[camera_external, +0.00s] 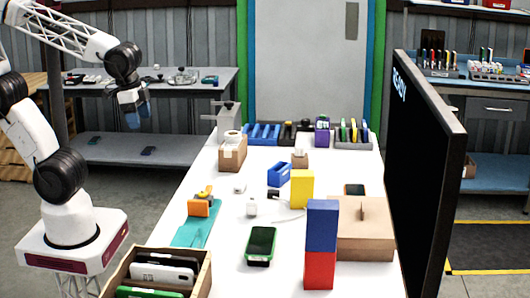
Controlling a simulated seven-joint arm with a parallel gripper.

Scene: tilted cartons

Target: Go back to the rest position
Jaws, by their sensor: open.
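My gripper (133,118) hangs at the end of my arm at the upper left, pointing down. It is open, with nothing seen between its fingers. It is up in the air to the left of the white table (228,275), apart from everything on it. In the picture it overlaps the grey bench behind. Its fingertips are small and partly blurred.
On the table stand a blue block (321,226) on a red block (320,270), a yellow block (302,188), a cardboard box (365,240), a green-edged phone (261,245) and a carton of phones (203,279). A large black monitor (428,170) borders the right side.

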